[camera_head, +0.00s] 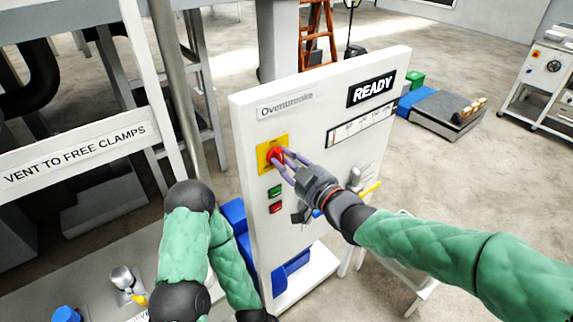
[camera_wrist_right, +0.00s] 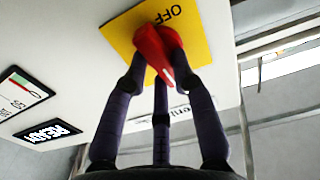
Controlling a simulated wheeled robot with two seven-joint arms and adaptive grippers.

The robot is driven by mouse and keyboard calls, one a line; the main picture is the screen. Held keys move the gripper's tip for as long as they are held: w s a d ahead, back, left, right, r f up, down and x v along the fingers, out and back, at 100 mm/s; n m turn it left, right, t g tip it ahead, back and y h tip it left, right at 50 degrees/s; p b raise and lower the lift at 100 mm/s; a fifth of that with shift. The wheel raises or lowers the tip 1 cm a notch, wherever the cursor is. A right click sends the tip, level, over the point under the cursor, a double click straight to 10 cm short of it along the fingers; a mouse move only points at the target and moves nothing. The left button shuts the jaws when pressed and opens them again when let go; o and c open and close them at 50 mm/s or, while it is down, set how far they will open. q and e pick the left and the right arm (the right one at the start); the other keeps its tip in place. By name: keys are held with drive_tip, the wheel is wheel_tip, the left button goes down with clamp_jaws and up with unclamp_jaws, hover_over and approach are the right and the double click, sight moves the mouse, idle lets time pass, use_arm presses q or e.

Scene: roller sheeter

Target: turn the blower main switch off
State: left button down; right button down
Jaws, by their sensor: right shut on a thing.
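The blower main switch is a red rotary handle (camera_head: 275,156) on a yellow plate (camera_head: 264,160), at the upper left of the white panel face. In the right wrist view the red handle (camera_wrist_right: 155,52) shows close up, with the word OFF upright-reversed on the yellow plate (camera_wrist_right: 200,30). My right gripper (camera_head: 283,158) is at the switch, its fingers shut around the red handle. The fingers (camera_wrist_right: 155,60) cover part of the handle. My left arm shows at the lower middle of the head view, but its gripper is hidden or outside the picture.
The white panel (camera_head: 310,110) carries a READY display (camera_head: 371,89), a scale strip, and a green button (camera_head: 275,191) above a red button (camera_head: 276,208). A yellow-tipped lever (camera_head: 370,188) is beside my right wrist. A VENT TO FREE CLAMPS sign (camera_head: 75,155) stands left.

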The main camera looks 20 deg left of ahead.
drive_tip(key=n+b, duration=0.8)
drive_tip(key=b, duration=0.1)
drive_tip(key=shift+s+a+f, duration=0.15)
drive_tip(key=shift+s+a, duration=0.05)
drive_tip(key=n+b, duration=0.3)
drive_tip(key=n, duration=0.1)
drive_tip(key=shift+s+a, duration=0.1)
drive_tip(key=shift+s, duration=0.05)
drive_tip(key=n+b, duration=0.3)
drive_tip(key=n, duration=0.1)
drive_tip(key=shift+n, duration=0.3)
drive_tip(key=c, duration=1)
unclamp_jaws()
drive_tip(key=shift+s, duration=0.1)
drive_tip(key=v, duration=1.2)
drive_tip(key=shift+a, duration=0.1)
